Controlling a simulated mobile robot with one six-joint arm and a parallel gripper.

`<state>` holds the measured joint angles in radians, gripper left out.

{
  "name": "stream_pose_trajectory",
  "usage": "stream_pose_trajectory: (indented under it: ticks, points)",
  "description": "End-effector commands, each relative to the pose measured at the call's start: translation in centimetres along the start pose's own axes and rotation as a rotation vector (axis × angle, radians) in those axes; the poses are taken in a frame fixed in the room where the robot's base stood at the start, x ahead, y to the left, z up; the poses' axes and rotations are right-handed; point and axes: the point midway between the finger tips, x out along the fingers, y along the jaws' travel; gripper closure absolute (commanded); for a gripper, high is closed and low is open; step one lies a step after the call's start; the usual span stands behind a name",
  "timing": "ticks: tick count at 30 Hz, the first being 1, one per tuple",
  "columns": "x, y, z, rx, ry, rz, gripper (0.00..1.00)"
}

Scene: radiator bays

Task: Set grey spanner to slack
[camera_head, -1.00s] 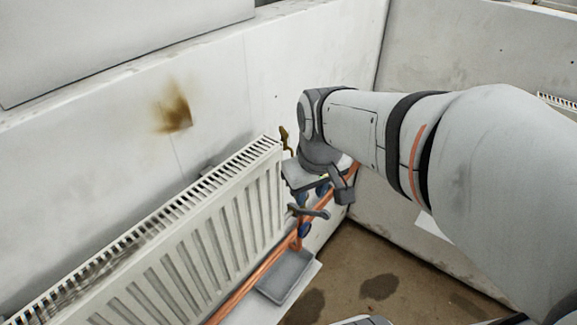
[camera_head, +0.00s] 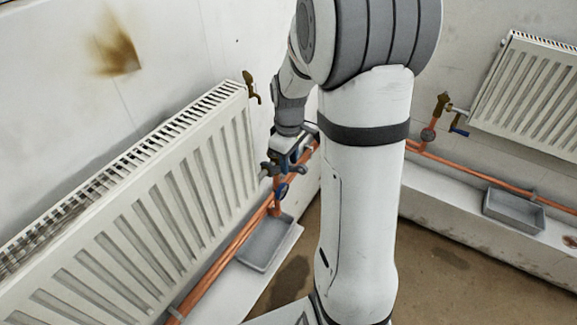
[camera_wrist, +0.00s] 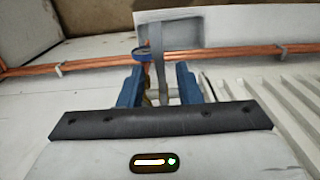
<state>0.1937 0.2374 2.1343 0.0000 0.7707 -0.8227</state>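The grey spanner (camera_head: 268,169) is at the valve on the copper pipe, at the right end of the near radiator. In the wrist view the spanner (camera_wrist: 157,62) is a long grey bar running up between my fingers, with a gap visible on each side. My gripper (camera_head: 287,160) is low at this valve, partly hiding it. In the wrist view my gripper (camera_wrist: 162,82) has its two blue fingers apart, one on either side of the bar. A blue handle (camera_head: 282,191) sits just below. Where the spanner joins the valve is hard to see.
The near radiator (camera_head: 150,215) stands close on the left. A grey tray (camera_head: 243,262) lies on the ledge under the pipe. A brass valve (camera_head: 249,84) is above. A second radiator (camera_head: 530,95), with its own pipe and tray (camera_head: 487,208), is at the right.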

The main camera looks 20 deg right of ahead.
Motion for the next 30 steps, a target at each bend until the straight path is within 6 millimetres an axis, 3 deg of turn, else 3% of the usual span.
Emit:
stream_pose_trajectory:
  ticks: [6, 16, 27, 30]
  points:
    - [2.4, 0.0, 0.0, 0.0, -0.001, -0.001, 0.69]
    - [2.7, 0.0, 0.0, 0.001, 0.0, 0.0, 0.7]
    - [2.7, 0.0, 0.0, 0.001, 0.001, 0.001, 1.0]
    - [2.7, 0.0, 0.0, 0.001, 0.001, 0.001, 1.0]
